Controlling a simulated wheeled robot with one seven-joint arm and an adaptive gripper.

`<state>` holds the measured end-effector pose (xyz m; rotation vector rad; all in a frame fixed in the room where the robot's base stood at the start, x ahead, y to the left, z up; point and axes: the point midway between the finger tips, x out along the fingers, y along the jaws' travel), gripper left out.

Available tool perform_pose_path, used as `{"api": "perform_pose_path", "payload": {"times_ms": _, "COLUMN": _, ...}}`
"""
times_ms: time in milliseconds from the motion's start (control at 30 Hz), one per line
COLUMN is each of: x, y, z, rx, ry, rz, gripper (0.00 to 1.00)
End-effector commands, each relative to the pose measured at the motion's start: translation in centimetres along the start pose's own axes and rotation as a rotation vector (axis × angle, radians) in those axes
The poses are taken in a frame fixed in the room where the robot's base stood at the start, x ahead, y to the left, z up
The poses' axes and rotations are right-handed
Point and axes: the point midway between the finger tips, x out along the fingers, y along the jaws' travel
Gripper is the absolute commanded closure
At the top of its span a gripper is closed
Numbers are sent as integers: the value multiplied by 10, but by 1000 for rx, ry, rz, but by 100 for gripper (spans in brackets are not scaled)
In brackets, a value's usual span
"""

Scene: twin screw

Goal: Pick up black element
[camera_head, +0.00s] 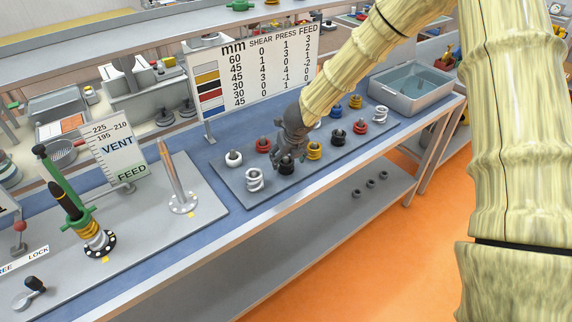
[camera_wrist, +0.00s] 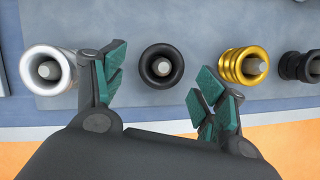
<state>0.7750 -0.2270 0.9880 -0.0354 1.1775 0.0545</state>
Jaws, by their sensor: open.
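A black ring-shaped element (camera_wrist: 149,57) sits on a grey pin in the wrist view, between and just beyond the spread fingertips of my gripper (camera_wrist: 160,80). The fingers have green pads and do not appear to touch it. In the head view my gripper (camera_head: 290,147) is over the front row of the grey board, and this black element (camera_head: 287,169) shows just below it, partly covered. A second black element (camera_head: 338,138) stands farther right in the same row. It appears at the right edge of the wrist view (camera_wrist: 290,66).
A white element (camera_wrist: 36,82) is close beside my left finger, and a gold one (camera_wrist: 227,68) is beyond the right finger. The board (camera_head: 236,190) holds several more coloured elements. A sign (camera_head: 255,80) stands behind it, and a grey bin (camera_head: 400,102) is at right.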

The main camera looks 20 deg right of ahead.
Motion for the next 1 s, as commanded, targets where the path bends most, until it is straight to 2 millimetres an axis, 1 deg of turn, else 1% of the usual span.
{"api": "perform_pose_path", "payload": {"times_ms": 200, "x": 22, "y": -1, "z": 2, "rx": -1, "ry": 1, "rz": 0, "gripper": 29}}
{"api": "perform_pose_path", "payload": {"times_ms": 333, "x": 33, "y": -1, "z": 1, "rx": 0, "ry": 1, "rz": 0, "gripper": 29}}
{"api": "perform_pose_path", "payload": {"times_ms": 500, "x": 38, "y": -1, "z": 2, "rx": -1, "ry": -1, "rz": 0, "gripper": 29}}
{"api": "perform_pose_path", "payload": {"times_ms": 700, "x": 39, "y": -1, "z": 2, "rx": 0, "ry": -1, "rz": 0, "gripper": 29}}
{"api": "perform_pose_path", "payload": {"times_ms": 767, "x": 39, "y": -1, "z": 2, "rx": 0, "ry": -1, "rz": 0, "gripper": 38}}
{"api": "perform_pose_path", "payload": {"times_ms": 800, "x": 39, "y": -1, "z": 2, "rx": 0, "ry": -1, "rz": 0, "gripper": 45}}
{"api": "perform_pose_path", "payload": {"times_ms": 867, "x": 39, "y": -1, "z": 2, "rx": 0, "ry": -1, "rz": 0, "gripper": 56}}
{"api": "perform_pose_path", "payload": {"times_ms": 1000, "x": 39, "y": -1, "z": 2, "rx": 0, "ry": 0, "rz": -1, "gripper": 82}}
